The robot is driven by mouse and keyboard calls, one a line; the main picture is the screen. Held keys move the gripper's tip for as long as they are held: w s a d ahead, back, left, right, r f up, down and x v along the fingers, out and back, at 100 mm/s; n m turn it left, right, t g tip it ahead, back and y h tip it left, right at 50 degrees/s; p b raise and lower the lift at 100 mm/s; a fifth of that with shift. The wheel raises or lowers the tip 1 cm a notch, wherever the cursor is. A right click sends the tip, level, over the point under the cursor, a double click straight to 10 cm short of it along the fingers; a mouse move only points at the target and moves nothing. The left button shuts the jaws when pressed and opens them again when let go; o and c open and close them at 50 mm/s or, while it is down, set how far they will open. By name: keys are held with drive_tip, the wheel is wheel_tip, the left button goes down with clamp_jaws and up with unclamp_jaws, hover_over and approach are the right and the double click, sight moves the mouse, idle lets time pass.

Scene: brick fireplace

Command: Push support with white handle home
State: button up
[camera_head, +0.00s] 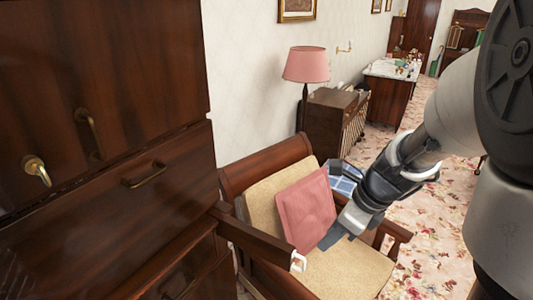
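The support (252,238) is a dark wooden bar sticking out from the front of the wooden cabinet (80,226). Its small white handle (298,262) is at the outer end. My gripper (331,239) is to the right of the white handle and a little above it in the picture, apart from it. It points down and left, near the lower edge of the red cushion. The fingertips are small and dark, so I cannot tell whether they are open or shut.
An armchair (354,270) with a beige seat and a red cushion (306,208) stands close beside the support. The cabinet has brass handles (145,174). A pink lamp (306,65) and a small cabinet (330,118) stand behind. Flowered floor (440,215) lies open at right.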

sight(305, 262)
drive_tip(key=shift+m, duration=0.6)
drive_tip(key=b+x, duration=0.2)
drive_tip(key=x, duration=0.4)
drive_tip(key=b+x, duration=0.2)
drive_tip(key=x, duration=0.4)
drive_tip(key=d+b+x, duration=0.1)
drive_tip(key=b+x, duration=0.1)
drive_tip(key=x, duration=0.4)
drive_tip(key=shift+w+f, duration=0.2)
drive_tip(key=shift+w, duration=0.15)
clamp_jaws()
